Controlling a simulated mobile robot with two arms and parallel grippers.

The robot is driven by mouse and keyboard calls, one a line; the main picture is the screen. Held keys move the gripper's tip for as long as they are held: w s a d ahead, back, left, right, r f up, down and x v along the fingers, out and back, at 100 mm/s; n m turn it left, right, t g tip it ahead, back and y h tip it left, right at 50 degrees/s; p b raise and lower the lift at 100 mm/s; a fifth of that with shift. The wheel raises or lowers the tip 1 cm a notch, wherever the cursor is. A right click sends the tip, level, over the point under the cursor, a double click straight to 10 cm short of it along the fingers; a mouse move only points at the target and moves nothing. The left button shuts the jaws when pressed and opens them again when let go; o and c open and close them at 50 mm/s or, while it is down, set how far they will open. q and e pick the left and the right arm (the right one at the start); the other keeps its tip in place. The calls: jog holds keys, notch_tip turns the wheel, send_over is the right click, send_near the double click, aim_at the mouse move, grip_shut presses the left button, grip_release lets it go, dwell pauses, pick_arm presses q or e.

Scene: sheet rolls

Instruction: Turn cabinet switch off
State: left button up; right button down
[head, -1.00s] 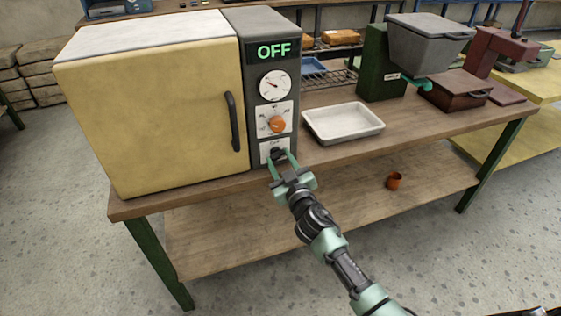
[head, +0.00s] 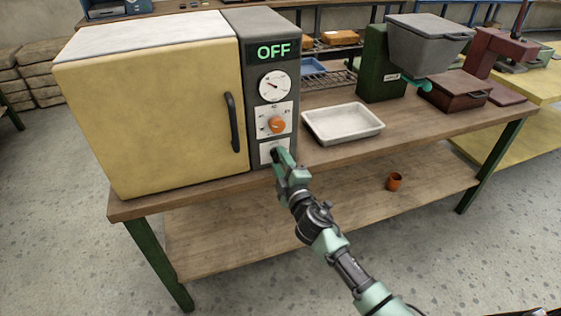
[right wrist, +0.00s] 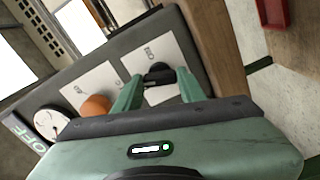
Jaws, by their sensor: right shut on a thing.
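The yellow cabinet (head: 155,110) stands on the workbench with its door shut. Its grey control panel (head: 262,100) has a display (head: 274,51) that reads OFF in green. The black switch (right wrist: 158,75) sits on the lowest white plate of the panel; in the head view my gripper largely covers it. My right gripper (head: 281,158) is at this plate, shut on the switch, with one finger on each side of it in the right wrist view (right wrist: 158,88). My left gripper is not in view.
Above the switch are an orange knob (head: 277,125) and a round gauge (head: 275,86). A white tray (head: 343,122) lies on the bench to the right. An orange cup (head: 394,181) stands on the lower shelf.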

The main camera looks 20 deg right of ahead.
jog(key=shift+n, duration=1.6)
jog(key=c, duration=0.8)
grip_release()
jog(key=shift+c, duration=0.2)
jog(key=shift+s, duration=0.1)
jog(key=s, duration=0.7)
jog(key=shift+s, duration=0.3)
jog(key=shift+d+f, duration=0.1)
